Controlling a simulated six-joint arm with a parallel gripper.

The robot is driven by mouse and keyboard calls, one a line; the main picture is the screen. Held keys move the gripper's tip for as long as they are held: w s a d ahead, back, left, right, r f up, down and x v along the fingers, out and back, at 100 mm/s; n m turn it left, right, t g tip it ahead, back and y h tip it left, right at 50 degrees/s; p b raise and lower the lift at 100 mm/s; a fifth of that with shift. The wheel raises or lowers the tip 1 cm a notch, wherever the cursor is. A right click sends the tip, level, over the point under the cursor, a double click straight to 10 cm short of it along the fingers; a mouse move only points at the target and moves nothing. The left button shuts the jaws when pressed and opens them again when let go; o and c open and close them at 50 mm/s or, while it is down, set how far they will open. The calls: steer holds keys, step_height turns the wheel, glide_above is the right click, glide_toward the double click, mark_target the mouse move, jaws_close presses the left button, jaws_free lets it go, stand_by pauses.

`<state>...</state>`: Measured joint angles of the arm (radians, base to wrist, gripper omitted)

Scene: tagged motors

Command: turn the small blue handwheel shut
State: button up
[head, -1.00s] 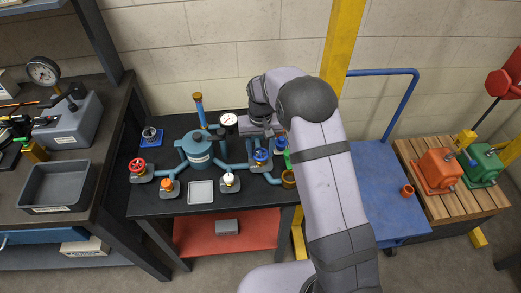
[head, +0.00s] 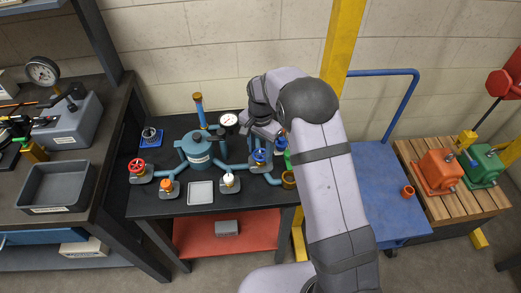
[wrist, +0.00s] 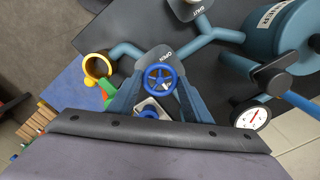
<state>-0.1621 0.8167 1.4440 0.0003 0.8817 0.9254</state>
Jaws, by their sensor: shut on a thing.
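The small blue handwheel (head: 260,156) sits on a grey valve body at the right of the black bench, on a blue pipe. In the wrist view the handwheel (wrist: 163,79) shows as a spoked ring beside a lettered grey plate. My gripper (head: 261,147) reaches down to it from above. In the wrist view the fingers of my gripper (wrist: 162,82) stand on both sides of the rim, shut on the wheel. The finger contacts are partly hidden. Another round blue part (wrist: 148,113) lies behind the wheel, partly covered by my gripper.
A white-knobbed valve (head: 229,180), an orange valve (head: 167,187) and a red valve (head: 137,166) stand to the left. A blue tank (head: 196,150) and a gauge (head: 228,120) stand behind. A brass-coloured cup (head: 289,180) and a green item (head: 287,160) are close on the right.

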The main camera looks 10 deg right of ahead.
mark_target(261, 153)
steer(key=shift+w, duration=0.1)
stand_by(0.5)
steer(key=o, duration=1.1)
steer(key=shift+c, duration=0.2)
step_height(261, 153, up, 7)
steer(key=shift+b, duration=1.05)
steer(key=shift+r, duration=0.2)
